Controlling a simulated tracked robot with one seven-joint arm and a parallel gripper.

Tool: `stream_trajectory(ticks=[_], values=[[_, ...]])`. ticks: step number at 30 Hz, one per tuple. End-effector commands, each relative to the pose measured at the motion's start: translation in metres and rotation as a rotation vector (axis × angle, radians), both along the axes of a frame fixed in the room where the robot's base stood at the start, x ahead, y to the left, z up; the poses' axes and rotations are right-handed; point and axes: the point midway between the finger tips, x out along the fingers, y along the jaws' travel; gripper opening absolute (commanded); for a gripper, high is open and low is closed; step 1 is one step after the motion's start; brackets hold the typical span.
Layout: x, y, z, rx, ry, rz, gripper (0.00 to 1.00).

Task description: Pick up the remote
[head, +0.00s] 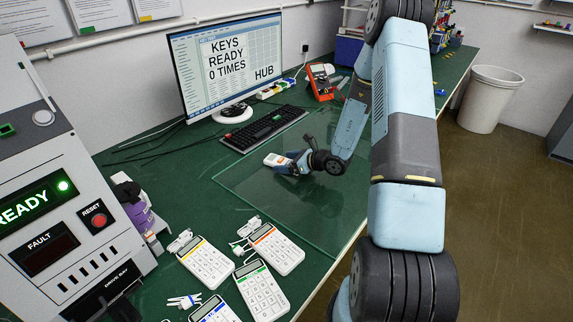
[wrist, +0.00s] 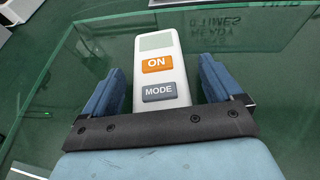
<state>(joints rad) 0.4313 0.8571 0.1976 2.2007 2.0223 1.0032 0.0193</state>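The remote (wrist: 159,66) is a white handset with a grey screen, an orange ON button and a grey MODE button. In the wrist view it lies between the two blue fingers of my gripper (wrist: 158,88), with a narrow gap showing on each side. Its near end is hidden behind the gripper's dark front bar. In the head view the white remote (head: 275,159) shows at the tip of my gripper (head: 287,163), low over the glass sheet on the green table. I cannot tell whether it touches the glass.
The glass sheet (head: 262,210) covers part of the green table (head: 130,265). A black keyboard (head: 263,128) and monitor (head: 228,70) stand behind it. Several white keypads (head: 205,262) lie in front. A grey READY machine (head: 60,200) stands at left, and a red meter (head: 320,82) at the back.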

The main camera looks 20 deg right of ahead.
Motion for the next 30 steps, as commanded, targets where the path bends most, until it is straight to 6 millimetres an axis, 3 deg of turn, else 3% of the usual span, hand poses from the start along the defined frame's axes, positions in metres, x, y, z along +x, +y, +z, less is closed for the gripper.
stream_trajectory(ticks=[2, 18, 30], values=[[0.0, 0.0, 0.0, 0.0, 0.0, 0.0, 0.84], [0.0, 0.0, 0.0, 0.0, 0.0, 0.0, 0.34], [0.0, 0.0, 0.011, 0.0, -0.001, 0.0, 0.34]])
